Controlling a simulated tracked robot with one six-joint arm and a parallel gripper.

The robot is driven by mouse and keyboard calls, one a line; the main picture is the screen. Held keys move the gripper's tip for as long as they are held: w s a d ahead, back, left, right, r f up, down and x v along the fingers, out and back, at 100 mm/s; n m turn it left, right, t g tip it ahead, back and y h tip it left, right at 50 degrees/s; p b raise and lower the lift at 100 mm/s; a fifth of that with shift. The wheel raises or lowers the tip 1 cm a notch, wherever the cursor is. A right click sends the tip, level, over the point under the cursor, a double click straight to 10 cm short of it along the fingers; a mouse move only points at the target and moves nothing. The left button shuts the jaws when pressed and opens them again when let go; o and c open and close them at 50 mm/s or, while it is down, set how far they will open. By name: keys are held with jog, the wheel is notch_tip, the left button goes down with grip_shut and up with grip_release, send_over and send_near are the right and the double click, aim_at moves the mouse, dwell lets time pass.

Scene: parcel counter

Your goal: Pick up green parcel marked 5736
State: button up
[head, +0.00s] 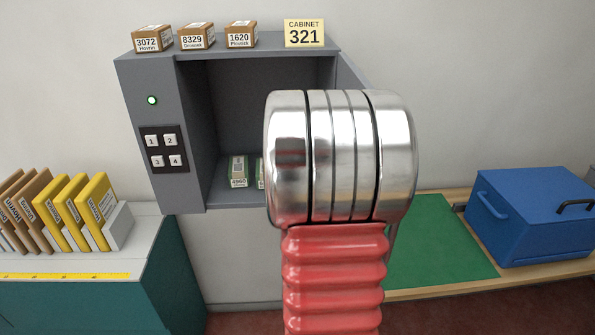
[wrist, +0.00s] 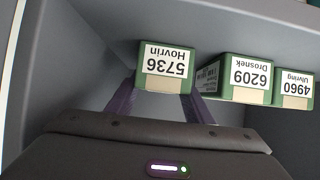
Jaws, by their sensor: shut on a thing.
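The green parcel marked 5736 Hovrin (wrist: 165,68) is in the wrist view, its white label upside down. My gripper (wrist: 160,100) is shut on it, with one purple finger on each side. Whether the parcel touches the shelf I cannot tell. A green parcel marked 6209 Drosnek (wrist: 238,78) is close beside it, to the right. A green parcel marked 4960 Ulvring (wrist: 293,86) is further right and also shows in the head view (head: 238,171). In the head view my arm hides my gripper and the held parcel.
The grey cabinet (head: 190,60) is open at the front, and its walls are close around my gripper. Brown boxes (head: 196,37) and a sign reading 321 (head: 304,33) stand on top. A blue box (head: 530,217) and green mat (head: 440,240) are at right.

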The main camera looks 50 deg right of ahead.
jog(key=shift+c, duration=1.1)
jog(key=shift+a+r, duration=0.2)
jog(key=shift+r, duration=3.4)
jog(key=s+a, duration=0.3)
jog(key=a, duration=0.6)
jog(key=s+a, duration=0.3)
jog(key=a, duration=0.6)
jog(key=shift+s+a, duration=0.25)
jog(key=shift+a, duration=0.05)
jog(key=shift+f, duration=0.1)
